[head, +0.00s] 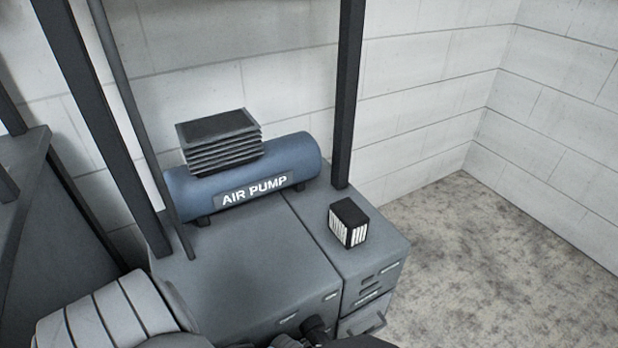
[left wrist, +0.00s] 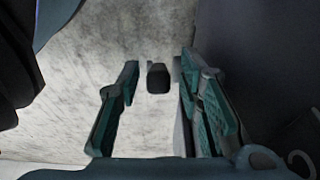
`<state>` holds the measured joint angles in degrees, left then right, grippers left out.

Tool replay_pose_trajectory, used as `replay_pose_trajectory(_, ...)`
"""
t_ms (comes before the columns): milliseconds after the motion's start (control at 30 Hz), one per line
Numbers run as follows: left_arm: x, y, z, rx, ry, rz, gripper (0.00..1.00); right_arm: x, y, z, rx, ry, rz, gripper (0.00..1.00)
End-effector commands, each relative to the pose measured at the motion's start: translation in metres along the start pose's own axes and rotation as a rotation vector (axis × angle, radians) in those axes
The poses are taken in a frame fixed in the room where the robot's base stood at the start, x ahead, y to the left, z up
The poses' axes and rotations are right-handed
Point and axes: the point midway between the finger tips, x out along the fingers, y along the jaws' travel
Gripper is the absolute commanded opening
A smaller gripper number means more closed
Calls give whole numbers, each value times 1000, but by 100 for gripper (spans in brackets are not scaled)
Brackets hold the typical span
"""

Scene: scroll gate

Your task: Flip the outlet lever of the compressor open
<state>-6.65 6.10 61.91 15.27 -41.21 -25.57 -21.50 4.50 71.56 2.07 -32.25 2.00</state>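The compressor is a blue tank (head: 245,180) labelled "AIR PUMP", lying on a grey cabinet (head: 235,260) in the head view. A finned dark block (head: 218,140) sits on top of it. I cannot make out an outlet lever for certain. In the left wrist view my left gripper (left wrist: 160,66) is open, its teal-padded fingers apart. A small dark rounded block (left wrist: 158,78) shows between the fingertips with gaps on both sides; I cannot tell whether it is the lever's end. My right gripper is in neither view.
A small black box with white slats (head: 348,222) stands on the cabinet's right part. The mottled floor (head: 500,250) at right is clear up to the block walls.

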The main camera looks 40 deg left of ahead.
Motion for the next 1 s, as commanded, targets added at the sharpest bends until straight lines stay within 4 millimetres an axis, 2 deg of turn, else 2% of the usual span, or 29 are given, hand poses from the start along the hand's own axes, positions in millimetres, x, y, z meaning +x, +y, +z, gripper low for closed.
replay_pose_trajectory(267,-8,0,0,-1,1,0,33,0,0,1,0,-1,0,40)
replay_pose_trajectory(367,-24,0,0,1,3,-1,33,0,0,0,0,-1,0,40)
replay_pose_trajectory(600,-86,0,0,1,1,-1,33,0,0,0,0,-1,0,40)
replay_pose_trajectory(700,-106,-1,0,0,0,-2,33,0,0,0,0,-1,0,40)
replay_pose_trajectory(833,-119,0,0,-1,-1,0,33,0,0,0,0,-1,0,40)
replay_pose_trajectory(1000,-120,0,0,-1,-1,0,33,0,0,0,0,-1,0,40)
